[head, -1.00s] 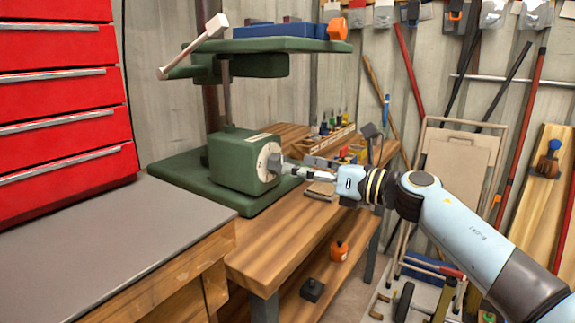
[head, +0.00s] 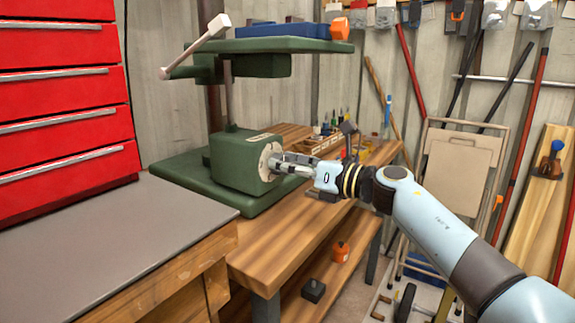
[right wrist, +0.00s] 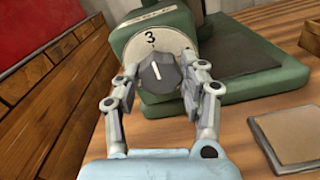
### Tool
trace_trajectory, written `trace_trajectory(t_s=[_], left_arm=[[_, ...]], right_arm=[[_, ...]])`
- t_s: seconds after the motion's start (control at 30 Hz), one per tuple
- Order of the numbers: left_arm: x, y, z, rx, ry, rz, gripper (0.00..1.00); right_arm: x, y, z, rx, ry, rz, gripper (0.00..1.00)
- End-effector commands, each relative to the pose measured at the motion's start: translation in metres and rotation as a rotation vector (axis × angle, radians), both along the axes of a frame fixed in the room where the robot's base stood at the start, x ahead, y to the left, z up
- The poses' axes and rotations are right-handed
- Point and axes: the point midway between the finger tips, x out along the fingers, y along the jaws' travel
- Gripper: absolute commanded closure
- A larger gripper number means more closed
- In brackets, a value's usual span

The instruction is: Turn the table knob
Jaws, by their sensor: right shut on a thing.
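The table knob (right wrist: 160,73) is a dark grey dial with a white line that stands close to upright, its top leaning a little left. It sits on a pale round plate marked "3" on the green machine housing (head: 232,160); the plate (right wrist: 152,40) shows in the right wrist view. My right gripper (head: 275,165) reaches it from the right in the head view, its fingers shut on the knob from both sides. In the right wrist view the fingers (right wrist: 158,88) flank the knob. In the head view the fingers mostly hide it. My left gripper is not in view.
The green machine stands on a wooden bench (head: 290,235), with a green upper table (head: 280,46) and a lever (head: 195,47) above. A wooden box of small tools (head: 325,143) stands behind. A grey worktop (head: 110,235) and red drawers (head: 65,130) are at the left.

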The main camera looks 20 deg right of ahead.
Motion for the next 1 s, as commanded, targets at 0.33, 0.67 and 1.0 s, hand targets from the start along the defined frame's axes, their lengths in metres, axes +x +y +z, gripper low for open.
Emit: trace_trajectory(t_s=[0.33,0.67,1.0], left_arm=[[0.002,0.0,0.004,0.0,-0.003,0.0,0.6],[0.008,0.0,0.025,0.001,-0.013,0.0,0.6],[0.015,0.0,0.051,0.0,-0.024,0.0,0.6]], right_arm=[[0.0,0.0,0.001,0.029,0.023,-0.001,0.91],[0.0,-0.001,0.003,0.193,0.151,-0.001,0.91],[0.001,-0.001,0.003,0.446,0.348,-0.001,0.91]])
